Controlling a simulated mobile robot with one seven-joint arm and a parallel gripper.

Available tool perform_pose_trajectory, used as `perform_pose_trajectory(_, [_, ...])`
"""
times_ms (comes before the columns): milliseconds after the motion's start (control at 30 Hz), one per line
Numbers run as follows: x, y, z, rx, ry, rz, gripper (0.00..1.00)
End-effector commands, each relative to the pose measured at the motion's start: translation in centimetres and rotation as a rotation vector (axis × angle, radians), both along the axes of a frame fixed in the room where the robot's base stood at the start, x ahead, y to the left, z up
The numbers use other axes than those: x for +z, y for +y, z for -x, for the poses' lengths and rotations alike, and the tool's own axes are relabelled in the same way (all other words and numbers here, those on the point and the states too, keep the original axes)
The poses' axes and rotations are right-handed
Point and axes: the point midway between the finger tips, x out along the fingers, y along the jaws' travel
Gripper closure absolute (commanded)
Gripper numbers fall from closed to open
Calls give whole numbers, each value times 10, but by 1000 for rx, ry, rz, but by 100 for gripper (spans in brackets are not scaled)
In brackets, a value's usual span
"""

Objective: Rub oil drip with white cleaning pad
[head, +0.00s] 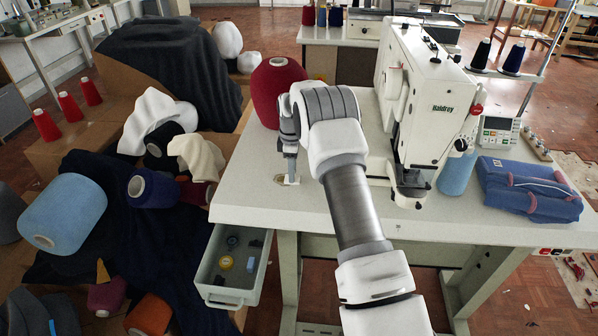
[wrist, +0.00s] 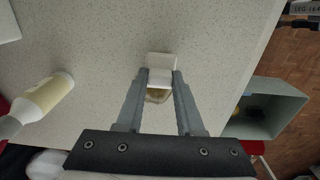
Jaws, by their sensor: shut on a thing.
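My gripper (wrist: 161,80) is shut on the white cleaning pad (wrist: 161,66), with a finger on either side of it. In the head view my gripper (head: 291,178) points down at the left part of the white table, with the pad low at its tips. The oil drip (wrist: 157,97) is a yellow-brown patch on the tabletop, seen between my fingers right beside the pad. The pad and fingers hide part of it. I cannot tell whether the pad presses on the table.
A sewing machine (head: 427,110) stands right of my arm, with folded blue cloth (head: 527,188) beyond. A large red cone (head: 277,92) stands behind my gripper. A bottle (wrist: 48,95) shows left in the wrist view. An open drawer (head: 232,268) juts out below the table's left edge.

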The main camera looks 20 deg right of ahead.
Motion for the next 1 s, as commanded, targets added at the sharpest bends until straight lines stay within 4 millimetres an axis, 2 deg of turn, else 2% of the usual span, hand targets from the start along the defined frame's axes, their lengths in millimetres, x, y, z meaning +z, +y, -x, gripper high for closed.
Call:
perform_pose_trajectory(100, [-2,11,-3,1,1,-2,100])
perform_pose_trajectory(267, [-1,17,-6,2,2,-2,100])
perform_pose_trajectory(700, [1,48,-20,0,0,-1,100])
perform_pose_trajectory(1000, [-1,49,-27,-1,0,-1,100])
